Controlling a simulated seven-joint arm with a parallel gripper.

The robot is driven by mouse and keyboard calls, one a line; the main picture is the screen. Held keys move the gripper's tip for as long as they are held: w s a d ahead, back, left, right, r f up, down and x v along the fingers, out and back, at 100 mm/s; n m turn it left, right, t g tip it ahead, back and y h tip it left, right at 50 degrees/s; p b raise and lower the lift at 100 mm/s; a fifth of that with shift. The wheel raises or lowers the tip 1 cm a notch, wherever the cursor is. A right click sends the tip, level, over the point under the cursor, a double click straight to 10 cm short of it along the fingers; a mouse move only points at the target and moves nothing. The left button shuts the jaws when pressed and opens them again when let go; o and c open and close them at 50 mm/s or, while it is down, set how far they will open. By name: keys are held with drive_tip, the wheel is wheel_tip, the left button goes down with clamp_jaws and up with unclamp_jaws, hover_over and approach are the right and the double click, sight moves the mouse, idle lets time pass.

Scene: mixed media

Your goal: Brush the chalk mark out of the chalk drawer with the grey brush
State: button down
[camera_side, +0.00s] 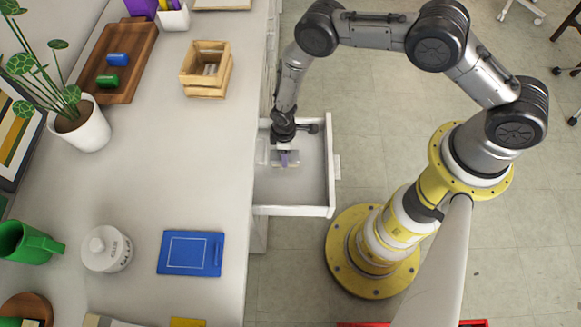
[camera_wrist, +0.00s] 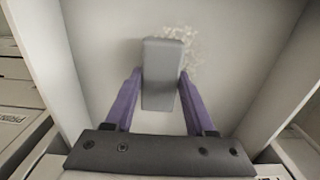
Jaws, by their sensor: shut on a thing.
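My gripper (camera_wrist: 157,108) is shut on the grey brush (camera_wrist: 160,72), with a purple finger on each side of it in the wrist view. The brush is held inside the open chalk drawer (camera_side: 328,165), whose pale floor fills much of the wrist view. The chalk mark (camera_wrist: 184,42) is a patch of whitish specks on the drawer floor, at and beyond the far end of the brush. The brush covers part of the mark. I cannot tell whether the brush touches the floor. In the side view my gripper (camera_side: 287,158) is low in the drawer, and the brush is too small to make out clearly.
The drawer walls stand close on both sides of my gripper. The desk (camera_side: 180,160) beside the drawer holds a wooden crate (camera_side: 207,88), a wooden tray (camera_side: 142,50), a blue book (camera_side: 190,253), a white lidded jar (camera_side: 107,249) and a green mug (camera_side: 25,243).

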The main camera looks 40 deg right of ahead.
drive_tip(key=shift+s+a, duration=1.55)
drive_tip(key=shift+s, duration=0.15)
drive_tip(key=shift+w+d, duration=0.1)
drive_tip(key=shift+w, duration=0.05)
drive_tip(key=shift+w+d+f, duration=0.1)
drive_tip(key=shift+w+d, duration=1.4)
drive_tip(key=shift+w, duration=0.05)
drive_tip(key=shift+s, duration=0.1)
drive_tip(key=shift+s+a, duration=1.55)
drive_tip(key=shift+s, duration=0.15)
drive_tip(key=shift+w, duration=0.1)
